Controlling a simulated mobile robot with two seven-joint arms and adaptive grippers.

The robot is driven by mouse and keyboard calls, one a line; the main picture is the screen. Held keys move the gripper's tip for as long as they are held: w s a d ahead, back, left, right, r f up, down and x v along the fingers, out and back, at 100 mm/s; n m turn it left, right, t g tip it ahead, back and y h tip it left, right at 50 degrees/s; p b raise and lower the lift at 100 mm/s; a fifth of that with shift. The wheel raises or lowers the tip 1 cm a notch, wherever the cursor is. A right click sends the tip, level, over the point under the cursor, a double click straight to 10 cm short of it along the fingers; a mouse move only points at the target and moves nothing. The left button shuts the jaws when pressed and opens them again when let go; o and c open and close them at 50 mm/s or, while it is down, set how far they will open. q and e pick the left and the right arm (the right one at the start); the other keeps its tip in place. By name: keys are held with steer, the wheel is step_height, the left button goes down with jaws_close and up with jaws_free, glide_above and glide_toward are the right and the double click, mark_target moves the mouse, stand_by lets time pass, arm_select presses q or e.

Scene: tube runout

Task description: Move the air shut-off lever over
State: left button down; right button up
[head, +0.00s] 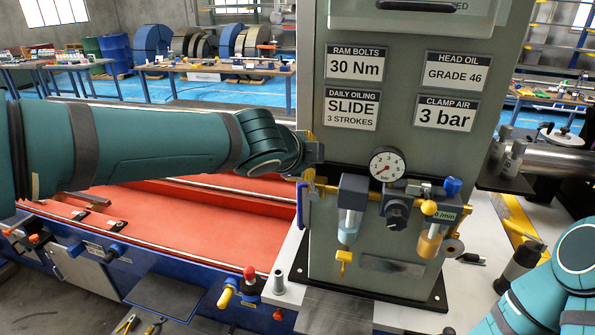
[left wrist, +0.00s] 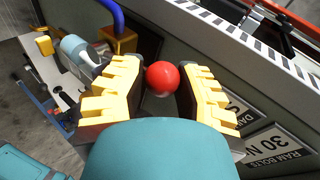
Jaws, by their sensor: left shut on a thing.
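The air unit on the grey machine column has a round gauge (head: 387,166), a bowl with blue liquid (head: 349,228), a black regulator knob (head: 397,211) and an amber oil bowl (head: 430,242). My left gripper (head: 311,170) is at the unit's left end, by the yellow inlet fitting. In the left wrist view, its yellow fingers (left wrist: 162,95) are shut on a red ball knob (left wrist: 163,78). The knob's stem is hidden, and the knob is hidden in the head view. My right gripper is out of view.
The column's sign plates, such as the clamp air plate (head: 446,113), are close to the right of my left gripper. A red machine bed (head: 200,230) lies under my left arm. A dark cylindrical can (head: 518,262) stands at the right.

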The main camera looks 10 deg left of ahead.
arm_select(q)
steer(key=shift+d+m+y+b, duration=0.4)
steer(key=shift+d+r+m+y+b, duration=0.25)
steer(key=shift+d+m+y+b, duration=0.05)
steer(key=shift+d+y+b, duration=0.1)
steer(key=shift+r, duration=0.1)
steer(key=c, duration=1)
jaws_free()
steer(key=o, duration=0.4)
steer(key=shift+w, duration=0.15)
steer(key=shift+c, duration=0.2)
steer(key=shift+d+f, duration=0.1)
steer(key=shift+f, duration=0.1)
